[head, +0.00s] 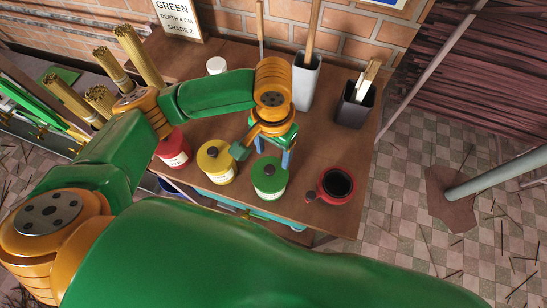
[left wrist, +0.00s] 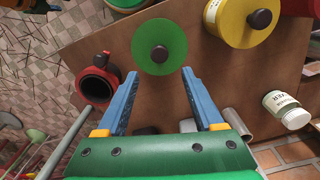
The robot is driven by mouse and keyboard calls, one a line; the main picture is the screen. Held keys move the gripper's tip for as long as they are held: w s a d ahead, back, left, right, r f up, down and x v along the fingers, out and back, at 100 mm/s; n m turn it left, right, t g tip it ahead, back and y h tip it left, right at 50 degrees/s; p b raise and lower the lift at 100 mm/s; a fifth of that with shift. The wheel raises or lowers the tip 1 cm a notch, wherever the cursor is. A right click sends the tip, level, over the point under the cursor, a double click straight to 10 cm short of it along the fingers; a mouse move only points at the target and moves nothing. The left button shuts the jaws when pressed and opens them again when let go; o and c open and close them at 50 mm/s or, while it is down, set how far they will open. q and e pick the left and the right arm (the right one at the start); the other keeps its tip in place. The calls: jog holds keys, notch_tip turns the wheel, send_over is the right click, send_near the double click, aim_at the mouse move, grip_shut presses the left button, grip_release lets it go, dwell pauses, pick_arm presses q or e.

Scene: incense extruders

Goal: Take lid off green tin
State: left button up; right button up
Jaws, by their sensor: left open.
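The green tin (head: 268,192) stands on the brown table with its green lid (head: 262,181) on, topped by a dark round knob (head: 269,170). The lid also shows from above in the left wrist view (left wrist: 172,62), just beyond the fingertips. My left gripper (head: 273,153) is open and empty, its blue fingers pointing down just behind the tin in the head view. My right gripper is not in view.
A yellow tin (head: 214,167) and a red tin (head: 174,152) stand left of the green one. White (head: 304,88) and black (head: 352,107) holders stand behind. A small white jar (left wrist: 287,110) lies right in the wrist view.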

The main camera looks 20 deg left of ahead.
aim_at(269, 169)
pick_arm(q)
jog(key=shift+s+a+f, duration=0.25)
jog(key=shift+s+f, duration=0.4)
jog(key=shift+s, duration=0.25)
jog(key=f, duration=0.2)
jog(key=shift+s+f, duration=0.35)
jog(key=shift+w+f, duration=0.3)
jog(key=shift+w, duration=0.25)
jog(key=shift+w+f, duration=0.1)
jog(key=shift+c, duration=0.5)
jog(key=shift+s, duration=0.3)
grip_shut()
jog(key=shift+w, duration=0.1)
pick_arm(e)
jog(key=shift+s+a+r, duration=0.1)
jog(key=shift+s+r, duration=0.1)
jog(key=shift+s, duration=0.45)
pick_arm(q)
jog(key=shift+w+r, duration=0.1)
jog(key=shift+r, duration=0.1)
